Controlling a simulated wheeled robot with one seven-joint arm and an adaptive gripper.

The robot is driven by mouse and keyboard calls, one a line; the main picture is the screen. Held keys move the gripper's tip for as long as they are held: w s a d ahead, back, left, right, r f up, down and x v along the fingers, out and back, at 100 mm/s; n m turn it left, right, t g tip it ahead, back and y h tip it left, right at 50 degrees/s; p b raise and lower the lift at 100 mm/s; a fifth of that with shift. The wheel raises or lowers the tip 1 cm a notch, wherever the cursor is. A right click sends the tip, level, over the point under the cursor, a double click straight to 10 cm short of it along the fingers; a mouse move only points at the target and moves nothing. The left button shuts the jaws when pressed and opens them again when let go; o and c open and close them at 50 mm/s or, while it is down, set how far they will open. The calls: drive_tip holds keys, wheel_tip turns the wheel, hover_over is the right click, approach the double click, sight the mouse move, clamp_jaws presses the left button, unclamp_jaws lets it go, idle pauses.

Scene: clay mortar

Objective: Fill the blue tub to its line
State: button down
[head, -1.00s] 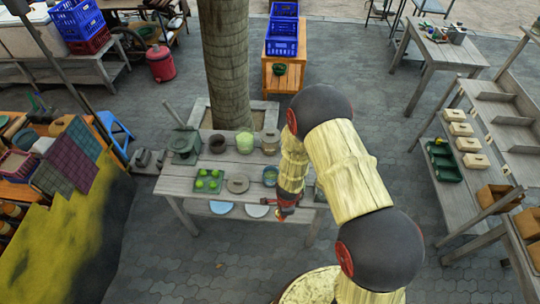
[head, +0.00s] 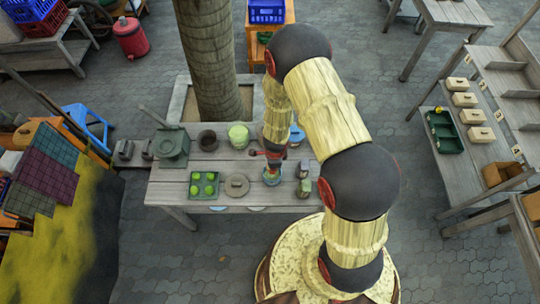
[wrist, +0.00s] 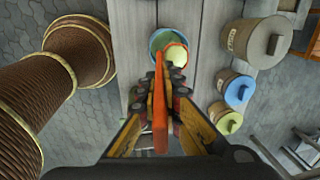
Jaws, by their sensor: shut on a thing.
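The blue tub (head: 271,181) stands near the front edge of the grey wooden table, and its blue rim shows in the wrist view (wrist: 153,42). My gripper (head: 272,158) is right above it, shut on a scoop with an orange-red handle (wrist: 160,112). The scoop's round head (wrist: 177,52), with a reddish rim and pale contents, lies over the tub's mouth. Whether it touches the tub I cannot tell. The scoop hides part of the tub's inside, and I cannot make out the line or level.
Left of the tub are a grey round lid (head: 237,185) and a tray of green balls (head: 191,190). Behind stand a pale green pot (head: 238,136), a dark pot (head: 208,141) and a green mortar (head: 172,146). Lidded jars (head: 303,188) stand close on the right.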

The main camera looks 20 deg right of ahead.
drive_tip(key=b, duration=0.2)
drive_tip(key=shift+w+d+f+b, duration=0.25)
drive_tip(key=shift+w+f+b, duration=0.05)
drive_tip(key=shift+f+b, duration=0.05)
drive_tip(key=b, duration=0.2)
drive_tip(key=y+b, duration=0.1)
drive_tip(key=b, duration=0.1)
drive_tip(key=shift+s+d+f, duration=0.1)
drive_tip(key=shift+s+d, duration=0.1)
drive_tip(key=shift+d, duration=0.1)
drive_tip(key=shift+d+b, duration=0.1)
drive_tip(key=shift+b, duration=0.5)
drive_tip(key=s+d+f+t+y+b, duration=0.1)
drive_tip(key=y+b, duration=0.5)
drive_tip(key=b, duration=0.7)
drive_tip(key=s+d+f+m+t+y+b, duration=0.1)
drive_tip(key=d+f+t+y+b, duration=0.2)
drive_tip(key=b, duration=1)
drive_tip(key=shift+s+d+f+y+b, duration=0.4)
drive_tip(key=shift+d+f+y, duration=1.05)
drive_tip(key=shift+d, duration=1)
drive_tip(key=shift+r, duration=0.15)
